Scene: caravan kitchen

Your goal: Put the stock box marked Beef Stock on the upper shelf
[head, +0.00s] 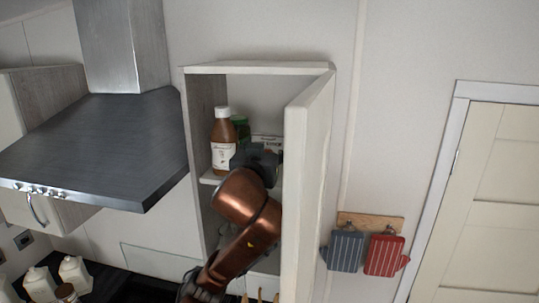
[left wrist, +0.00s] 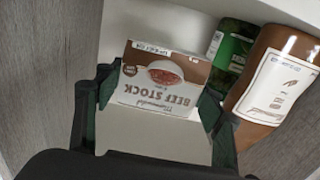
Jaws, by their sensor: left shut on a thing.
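The Beef Stock box (left wrist: 160,88), brown and white with a bowl picture, is between the fingers of my left gripper (left wrist: 155,100) in the left wrist view, its lettering upside down. My left gripper (head: 258,158) is shut on it. In the head view the gripper is inside the open wall cabinet at the height of the upper shelf (head: 209,178), and part of the white box (head: 268,141) shows behind it. Whether the box touches the shelf is hidden. My right gripper is not in view.
A brown sauce bottle (head: 223,140) and a green jar (head: 241,128) stand on the upper shelf, close beside the box. The cabinet door (head: 307,180) stands open at right of my arm. A range hood (head: 100,145) is at left.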

